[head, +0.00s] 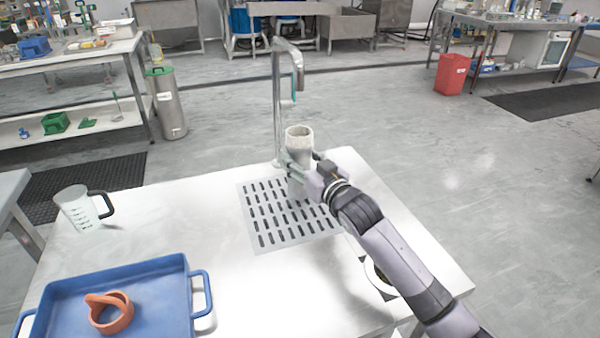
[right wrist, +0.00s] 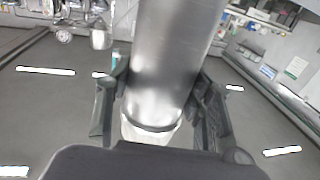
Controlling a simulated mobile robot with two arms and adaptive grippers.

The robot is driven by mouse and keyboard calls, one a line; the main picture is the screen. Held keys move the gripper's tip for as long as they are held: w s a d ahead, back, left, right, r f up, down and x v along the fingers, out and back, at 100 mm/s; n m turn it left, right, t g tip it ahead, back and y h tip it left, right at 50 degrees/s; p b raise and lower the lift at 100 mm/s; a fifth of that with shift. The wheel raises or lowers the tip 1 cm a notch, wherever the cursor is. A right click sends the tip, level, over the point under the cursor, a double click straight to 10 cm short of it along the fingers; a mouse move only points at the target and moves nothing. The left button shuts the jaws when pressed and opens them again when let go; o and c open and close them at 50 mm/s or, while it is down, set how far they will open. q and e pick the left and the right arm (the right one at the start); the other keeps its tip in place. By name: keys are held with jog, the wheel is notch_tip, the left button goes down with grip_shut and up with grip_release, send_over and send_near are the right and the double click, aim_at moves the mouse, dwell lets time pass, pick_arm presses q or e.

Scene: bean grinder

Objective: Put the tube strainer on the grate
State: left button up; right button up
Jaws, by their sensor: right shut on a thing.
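The tube strainer (head: 299,143) is an upright, pale grey cylinder with an open top in the head view. In the right wrist view it is a shiny metal tube (right wrist: 172,60) between my fingers. My right gripper (head: 303,168) is shut on its side. The slotted metal grate (head: 290,228) is set in the white table, and the tube's lower end shows over its far part. I cannot tell whether the tube touches the grate or hangs just above it. The gripper and wrist hide part of the tube. My left gripper is not in view.
A tap (head: 278,105) stands behind the grate. A clear jug (head: 78,208) with a black handle is at the left. A blue tray (head: 160,268) holding an orange ring-shaped piece (head: 112,316) is at front left.

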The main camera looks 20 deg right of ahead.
notch_tip(320, 180, down, 3)
jog(key=shift+r, duration=0.1)
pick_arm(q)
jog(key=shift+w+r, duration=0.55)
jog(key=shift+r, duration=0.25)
pick_arm(e)
jog(key=o, duration=1.4)
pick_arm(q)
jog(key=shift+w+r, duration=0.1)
